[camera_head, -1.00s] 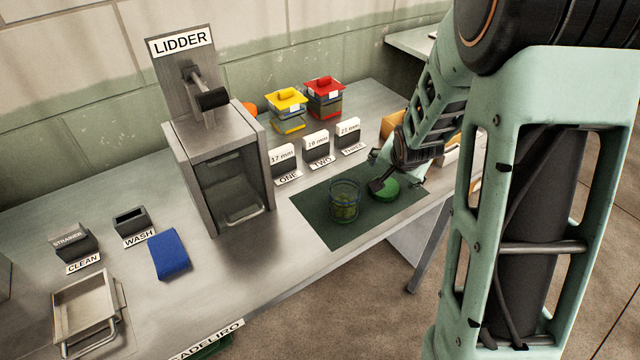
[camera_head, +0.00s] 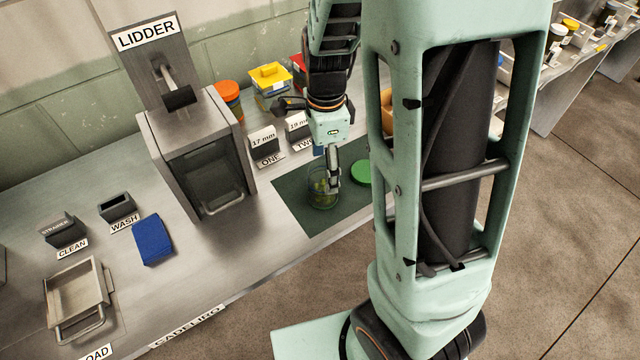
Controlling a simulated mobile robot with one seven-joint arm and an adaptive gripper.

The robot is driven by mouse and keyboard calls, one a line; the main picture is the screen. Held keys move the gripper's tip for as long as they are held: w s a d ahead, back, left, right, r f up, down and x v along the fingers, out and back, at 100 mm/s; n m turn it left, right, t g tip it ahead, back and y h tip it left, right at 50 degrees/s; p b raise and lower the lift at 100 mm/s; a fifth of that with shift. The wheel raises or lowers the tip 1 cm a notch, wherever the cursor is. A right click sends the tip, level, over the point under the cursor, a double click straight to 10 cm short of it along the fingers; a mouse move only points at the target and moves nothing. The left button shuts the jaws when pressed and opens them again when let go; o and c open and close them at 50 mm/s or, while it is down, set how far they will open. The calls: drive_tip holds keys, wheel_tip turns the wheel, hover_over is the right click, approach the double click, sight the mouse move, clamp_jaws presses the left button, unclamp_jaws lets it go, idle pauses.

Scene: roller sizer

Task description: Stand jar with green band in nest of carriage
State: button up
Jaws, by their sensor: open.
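A clear glass jar (camera_head: 322,198) with greenish contents stands upright and lidless on the dark green mat; I cannot make out a distinct band on it. My gripper (camera_head: 332,172) points down at the jar, its fingers overlapping the jar's upper part. It is open, and I cannot tell whether a finger touches the glass. The lidder (camera_head: 180,125) stands to the left, a metal housing with a dark window. A metal handle (camera_head: 222,205) shows at its low front, perhaps the carriage's; the nest is not visible.
A round green lid (camera_head: 361,174) lies on the mat (camera_head: 293,205), right of the jar. Gauge blocks (camera_head: 263,140) stand behind the mat. A blue pad (camera_head: 153,239) and a metal tray (camera_head: 77,290) lie at the left. Bare table lies between lidder and mat.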

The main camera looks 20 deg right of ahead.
sight(317, 198)
wheel_tip(317, 198, down, 8)
drive_tip(key=shift+s+a+f, duration=0.1)
drive_tip(key=shift+a+f, duration=0.05)
drive_tip(key=shift+f, duration=0.1)
drive_tip(key=shift+c, duration=0.2)
drive_tip(key=c, duration=1.4)
drive_tip(key=shift+r, duration=0.15)
